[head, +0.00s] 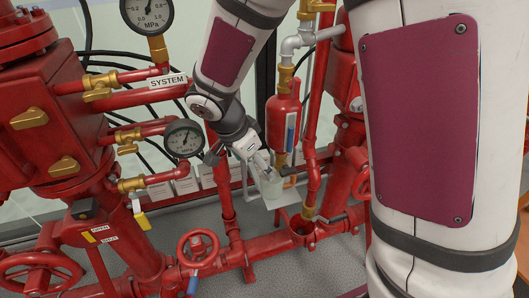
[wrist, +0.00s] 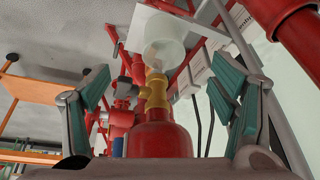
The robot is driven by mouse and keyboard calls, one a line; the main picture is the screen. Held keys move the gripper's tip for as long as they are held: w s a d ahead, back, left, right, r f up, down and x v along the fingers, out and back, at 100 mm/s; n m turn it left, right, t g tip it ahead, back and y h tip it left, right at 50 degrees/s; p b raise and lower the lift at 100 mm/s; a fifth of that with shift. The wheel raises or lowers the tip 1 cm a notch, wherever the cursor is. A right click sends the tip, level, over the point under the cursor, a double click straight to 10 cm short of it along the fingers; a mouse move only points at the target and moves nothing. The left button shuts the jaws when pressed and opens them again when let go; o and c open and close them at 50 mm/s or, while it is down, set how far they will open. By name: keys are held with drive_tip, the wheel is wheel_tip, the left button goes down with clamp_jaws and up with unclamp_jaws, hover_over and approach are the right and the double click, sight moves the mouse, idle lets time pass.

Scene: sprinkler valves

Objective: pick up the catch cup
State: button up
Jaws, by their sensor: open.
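The catch cup is a pale, translucent cup (head: 272,189) under the red cylinder and its brass outlet in the head view. In the wrist view the cup (wrist: 164,48) shows at the top middle, against a white plate (wrist: 133,28). My gripper (head: 262,163) is at the upper left side of the cup in the head view and partly covers it. In the wrist view my gripper (wrist: 160,84) is open, its two green-padded fingers wide apart. The cup lies beyond the fingertips, with the brass outlet between them. I cannot tell whether a finger touches it.
The red cylinder (head: 283,120) with its brass outlet (wrist: 154,90) stands close to my gripper. Red pipes (head: 313,150) rise just right of it. A red handwheel (head: 197,247) and gauges (head: 184,138) are to the left. White labelled cards (head: 186,184) stand behind the pipes.

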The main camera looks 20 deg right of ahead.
drive_tip(key=b+x, duration=0.1)
drive_tip(key=x, duration=0.8)
drive_tip(key=shift+w+a, duration=0.1)
drive_tip(key=shift+w, duration=0.1)
drive_tip(key=shift+b+x, duration=0.5)
drive_tip(key=shift+x, duration=2.1)
drive_tip(key=shift+w, duration=0.15)
drive_tip(key=shift+c, duration=0.5)
drive_tip(key=c, duration=1.3)
drive_tip(key=shift+r, duration=0.1)
